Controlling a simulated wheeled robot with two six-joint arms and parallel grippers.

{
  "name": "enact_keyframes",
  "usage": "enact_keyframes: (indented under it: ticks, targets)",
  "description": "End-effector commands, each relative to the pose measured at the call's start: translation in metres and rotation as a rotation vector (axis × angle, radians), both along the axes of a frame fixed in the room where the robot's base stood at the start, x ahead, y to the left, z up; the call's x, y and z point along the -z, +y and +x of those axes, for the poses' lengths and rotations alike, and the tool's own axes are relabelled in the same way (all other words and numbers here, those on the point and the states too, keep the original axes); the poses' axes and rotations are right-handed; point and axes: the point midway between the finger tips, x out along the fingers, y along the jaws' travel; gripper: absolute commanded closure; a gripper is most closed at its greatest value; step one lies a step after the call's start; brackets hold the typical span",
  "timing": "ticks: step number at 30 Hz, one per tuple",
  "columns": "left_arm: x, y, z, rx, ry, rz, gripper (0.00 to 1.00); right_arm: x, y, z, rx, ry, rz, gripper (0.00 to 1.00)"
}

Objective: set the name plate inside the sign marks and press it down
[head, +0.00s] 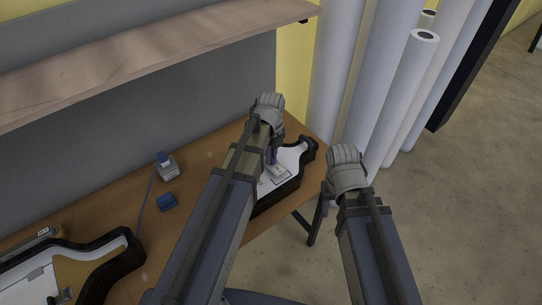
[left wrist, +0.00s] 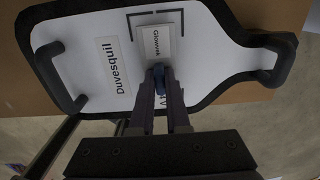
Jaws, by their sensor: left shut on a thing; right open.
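The name plate (left wrist: 155,42), a small white plate reading "Glowvek", shows in the left wrist view and in the head view (head: 279,173). It lies over the white face of a bottle-shaped sign (left wrist: 85,35) with a black rim. My left gripper (left wrist: 160,80) is shut on a blue piece at the plate's lower edge. I cannot tell whether the plate touches the sign face. My right gripper (head: 324,203) is open, right of the table; its fingers are partly hidden.
A longer plate reading "Duvesquil" (left wrist: 116,67) lies beside the name plate. A second black-rimmed sign (head: 107,258) is at the lower left. A wooden shelf (head: 150,60) overhangs; white rolls (head: 410,95) stand behind.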

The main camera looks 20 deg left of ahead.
Motion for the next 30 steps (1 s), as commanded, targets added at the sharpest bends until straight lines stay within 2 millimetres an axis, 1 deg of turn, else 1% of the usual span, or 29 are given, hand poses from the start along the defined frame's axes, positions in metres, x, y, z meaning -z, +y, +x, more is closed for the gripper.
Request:
enact_keyframes:
  ticks: [21,22,30]
  targets:
    - [0.018,0.0,0.0,0.0,0.0,0.0,1.0,0.018,0.0,0.0,0.0,0.0,0.0,0.5]
    - [0.017,0.0,0.0,0.0,0.0,0.0,0.83,0.017,0.0,0.0,0.0,0.0,0.0,0.5]
    - [0.017,0.0,0.0,0.0,0.0,0.0,0.52,0.017,0.0,0.0,0.0,0.0,0.0,0.5]
